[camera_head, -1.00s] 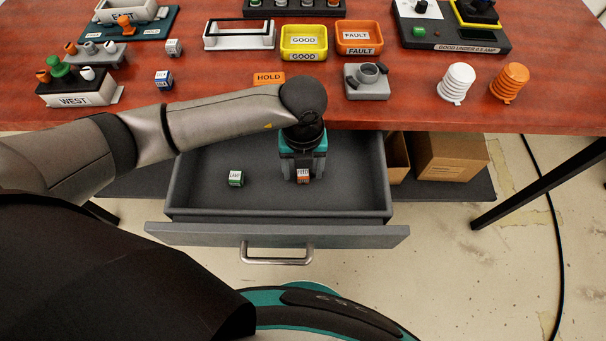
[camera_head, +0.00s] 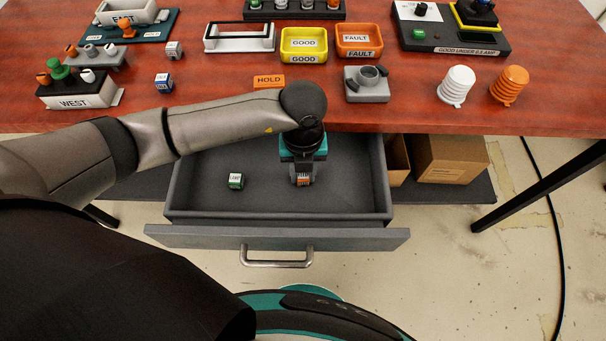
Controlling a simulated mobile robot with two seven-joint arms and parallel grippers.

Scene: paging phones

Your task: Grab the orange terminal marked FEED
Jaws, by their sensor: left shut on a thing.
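The orange terminal marked FEED (camera_head: 303,182) is a small block in the open grey drawer (camera_head: 345,205), right of the drawer's middle. My left gripper (camera_head: 302,176) points down into the drawer and is shut on the terminal. The fingers partly cover it, and only its front face shows. I cannot tell whether it touches the drawer floor. A green terminal (camera_head: 236,181) with a white label lies in the drawer to the left, apart from the gripper. My right gripper is not in view.
The drawer's front with its handle (camera_head: 277,262) is pulled out below the red table (camera_head: 210,100). On the table stand a yellow GOOD tray (camera_head: 304,58), an orange FAULT tray (camera_head: 359,52), a HOLD sign (camera_head: 269,81) and a grey fixture (camera_head: 367,88). A cardboard box (camera_head: 450,158) sits right of the drawer.

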